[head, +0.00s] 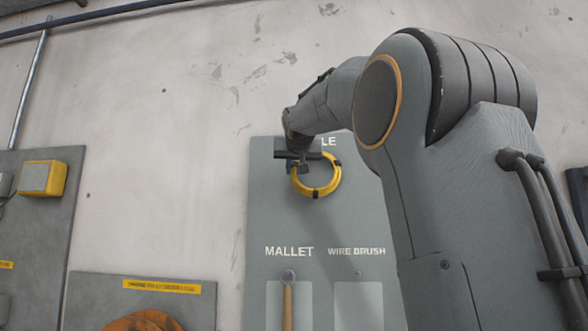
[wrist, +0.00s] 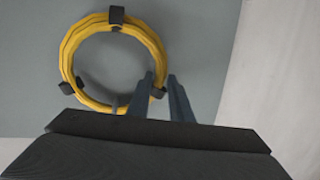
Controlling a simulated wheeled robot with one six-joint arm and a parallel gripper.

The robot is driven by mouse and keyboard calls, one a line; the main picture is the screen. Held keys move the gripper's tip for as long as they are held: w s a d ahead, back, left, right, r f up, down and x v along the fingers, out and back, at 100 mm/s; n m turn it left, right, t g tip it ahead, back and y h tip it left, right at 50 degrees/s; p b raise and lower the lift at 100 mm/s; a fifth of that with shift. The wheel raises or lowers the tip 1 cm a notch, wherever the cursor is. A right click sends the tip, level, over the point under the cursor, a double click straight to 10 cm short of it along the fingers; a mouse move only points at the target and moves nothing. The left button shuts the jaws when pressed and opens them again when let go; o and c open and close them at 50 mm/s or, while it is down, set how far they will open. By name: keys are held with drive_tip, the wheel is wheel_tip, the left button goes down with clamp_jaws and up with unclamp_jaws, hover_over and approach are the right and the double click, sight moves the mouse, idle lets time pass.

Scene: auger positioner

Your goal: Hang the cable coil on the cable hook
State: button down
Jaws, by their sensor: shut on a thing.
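The cable coil is a yellow ring with black ties (head: 333,187), in front of the upper grey panel in the head view. It also shows in the wrist view (wrist: 68,58), its open middle facing the camera. My gripper (head: 300,164) is at the coil's upper left in the head view. In the wrist view its two fingers (wrist: 161,78) are shut on the coil's lower right edge, by a black tie. A small grey peg-like piece (wrist: 114,103) shows at the ring's lower edge; I cannot tell whether it is the cable hook. My arm partly covers the label above.
The grey tool panel (head: 262,215) carries MALLET and WIRE BRUSH labels, with a wooden-handled mallet (head: 288,305) hanging below. A yellow box (head: 42,178) is on a panel at the left. An orange-brown round thing (head: 142,322) shows at the lower left.

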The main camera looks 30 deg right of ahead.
drive_tip(key=c, duration=1.5)
unclamp_jaws()
drive_tip(key=shift+r, duration=0.1)
drive_tip(key=shift+b+v, duration=1.7)
drive_tip(key=shift+v, duration=2.15)
